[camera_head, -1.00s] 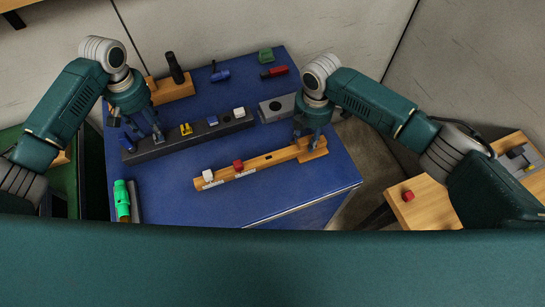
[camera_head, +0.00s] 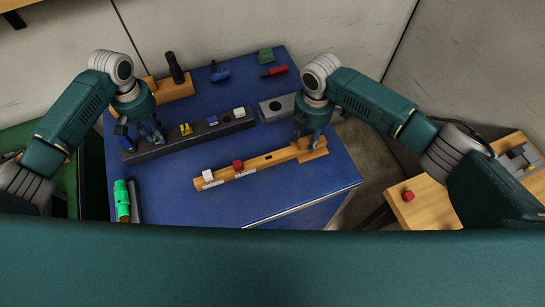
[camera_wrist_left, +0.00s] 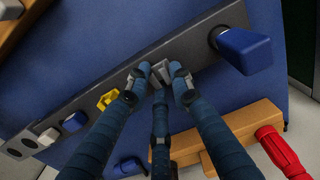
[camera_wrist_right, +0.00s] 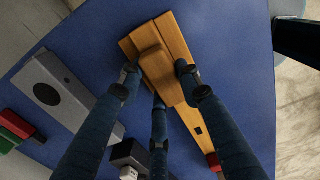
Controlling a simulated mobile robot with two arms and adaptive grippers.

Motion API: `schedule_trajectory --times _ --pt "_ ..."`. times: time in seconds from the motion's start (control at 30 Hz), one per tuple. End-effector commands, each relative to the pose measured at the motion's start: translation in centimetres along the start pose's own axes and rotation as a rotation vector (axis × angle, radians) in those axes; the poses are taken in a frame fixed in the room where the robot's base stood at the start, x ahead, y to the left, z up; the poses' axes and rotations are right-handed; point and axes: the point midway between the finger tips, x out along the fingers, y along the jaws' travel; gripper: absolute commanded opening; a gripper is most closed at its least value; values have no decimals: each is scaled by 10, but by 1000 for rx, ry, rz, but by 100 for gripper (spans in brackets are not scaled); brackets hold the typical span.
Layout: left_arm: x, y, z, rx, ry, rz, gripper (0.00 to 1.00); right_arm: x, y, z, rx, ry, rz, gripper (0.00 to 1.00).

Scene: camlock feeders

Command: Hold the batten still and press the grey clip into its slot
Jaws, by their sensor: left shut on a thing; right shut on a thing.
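The wooden batten (camera_head: 284,156) lies on the blue table, with a white clip (camera_head: 208,175) and a red clip (camera_head: 238,165) on it. A dark open slot (camera_head: 268,156) shows between the red clip and my right gripper. My right gripper (camera_head: 307,137) is shut on the batten near its right end; the slot also shows in the right wrist view (camera_wrist_right: 198,131). My left gripper (camera_head: 155,139) is shut on the grey clip (camera_wrist_left: 160,72), at the dark feeder rail (camera_head: 165,145). Whether the clip still touches the rail I cannot tell.
The rail also carries a yellow clip (camera_head: 186,129), a blue clip (camera_head: 212,121) and a white clip (camera_head: 239,113). A grey block with a hole (camera_head: 277,108) stands behind the batten. A green tool (camera_head: 122,200) lies at the left edge. The table between rail and batten is clear.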

Motion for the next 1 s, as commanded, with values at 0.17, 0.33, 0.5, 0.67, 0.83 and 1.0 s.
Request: schedule_trajectory --times 0.17,0.33,0.5,0.67,0.83,1.0 --pt "0 -1 0 -1 -1 -2 37 1 0 1 1 -1 0 0" --pt "0 -1 0 -1 -1 -2 42 1 0 1 1 -1 0 0" --pt "-2 -1 0 -1 0 -1 42 1 0 1 1 -1 0 0" --pt "-22 0 -1 0 2 -1 42 1 0 1 1 -1 0 0" --pt "-49 0 -1 -1 2 0 42 1 0 1 1 -1 0 0" --pt "-74 0 -1 0 2 0 42 1 0 1 1 -1 0 0"
